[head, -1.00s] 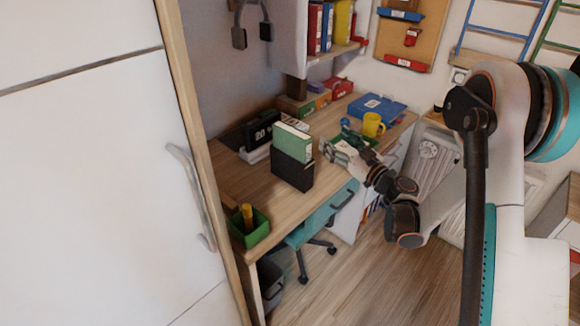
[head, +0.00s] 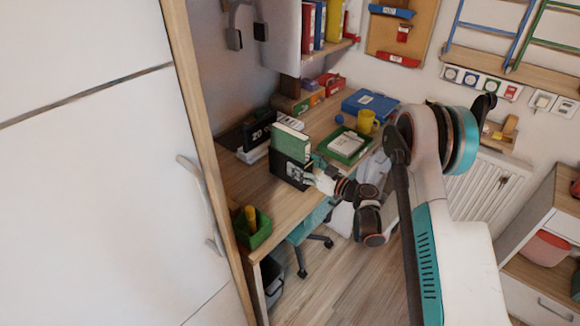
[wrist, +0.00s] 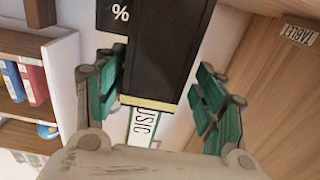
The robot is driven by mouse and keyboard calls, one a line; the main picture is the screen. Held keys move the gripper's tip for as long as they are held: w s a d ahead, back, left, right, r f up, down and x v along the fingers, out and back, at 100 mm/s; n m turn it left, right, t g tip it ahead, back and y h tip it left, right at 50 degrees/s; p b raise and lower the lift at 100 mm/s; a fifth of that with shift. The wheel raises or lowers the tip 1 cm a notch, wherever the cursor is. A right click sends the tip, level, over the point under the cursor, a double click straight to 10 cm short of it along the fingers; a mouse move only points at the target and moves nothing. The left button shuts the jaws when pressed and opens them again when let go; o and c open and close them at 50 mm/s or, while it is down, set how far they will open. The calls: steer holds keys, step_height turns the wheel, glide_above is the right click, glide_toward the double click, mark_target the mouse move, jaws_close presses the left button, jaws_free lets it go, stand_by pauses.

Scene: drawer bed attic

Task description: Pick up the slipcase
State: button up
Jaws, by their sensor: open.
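The black slipcase (head: 288,172) stands on the desk with a green book (head: 291,137) sticking out of its top. My gripper (head: 308,173) is at the slipcase's right side in the head view. In the wrist view the slipcase (wrist: 158,55) fills the upper middle, dark with a pale yellow edge and a "%" mark. My gripper's (wrist: 160,88) green-padded fingers are open, one on each side of it. The left finger is very near or touching it; the right finger looks slightly apart. The slipcase's upper part is cut off in the wrist view.
Behind the slipcase is a black clock (head: 258,130). A green tray (head: 346,146), a yellow mug (head: 366,121) and a blue folder (head: 369,104) lie to the right. A green pen box (head: 254,231) stands at the desk's front left. The desk between box and slipcase is clear.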

mark_target(290, 156)
steer(key=x, duration=0.1)
steer(key=b+x, duration=0.1)
steer(key=x, duration=0.1)
steer(key=b+x, duration=0.1)
steer(key=x, duration=0.1)
steer(key=shift+w+d+f, duration=0.15)
steer(key=shift+w, duration=0.25)
steer(key=shift+w+a, duration=0.2)
steer(key=shift+a, duration=0.1)
jaws_close()
